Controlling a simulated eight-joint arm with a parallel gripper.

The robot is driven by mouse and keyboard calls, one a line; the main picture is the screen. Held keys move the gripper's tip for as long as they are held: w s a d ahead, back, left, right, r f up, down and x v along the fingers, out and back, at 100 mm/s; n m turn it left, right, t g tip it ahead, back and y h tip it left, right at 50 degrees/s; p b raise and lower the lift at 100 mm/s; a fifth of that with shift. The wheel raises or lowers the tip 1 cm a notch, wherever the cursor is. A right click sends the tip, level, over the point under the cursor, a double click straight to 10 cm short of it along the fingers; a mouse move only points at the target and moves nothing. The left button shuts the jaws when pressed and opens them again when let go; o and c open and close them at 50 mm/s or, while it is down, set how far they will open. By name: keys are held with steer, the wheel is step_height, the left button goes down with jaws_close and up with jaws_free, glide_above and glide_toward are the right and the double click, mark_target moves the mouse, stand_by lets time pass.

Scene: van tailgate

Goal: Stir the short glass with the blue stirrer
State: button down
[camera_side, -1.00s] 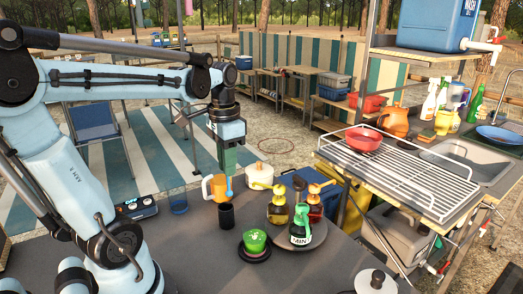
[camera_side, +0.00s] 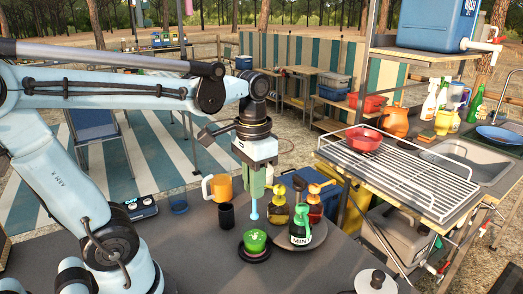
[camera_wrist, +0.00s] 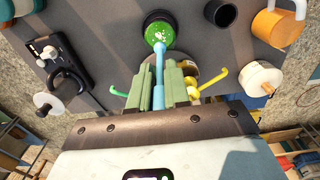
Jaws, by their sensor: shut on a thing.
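The blue stirrer (camera_side: 254,208) hangs upright from my gripper (camera_side: 256,188), whose green fingers are shut on its upper part. In the wrist view the stirrer (camera_wrist: 158,68) runs out from between my fingers (camera_wrist: 160,92). Its lower end shows above a short green cup with white marks (camera_side: 255,240) and apart from it in the side view. In the wrist view it overlaps the green cup (camera_wrist: 158,36). The cup stands on a dark saucer (camera_side: 243,252).
A black cup (camera_side: 226,216) and an orange mug (camera_side: 218,187) stand left of the stirrer. Pump bottles, one with a green top (camera_side: 300,228), crowd close on the right, on a round tray (camera_side: 318,237).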

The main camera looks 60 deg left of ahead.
mark_target(256, 213)
steer(key=shift+f, duration=4.35)
steer(key=shift+w, duration=0.15)
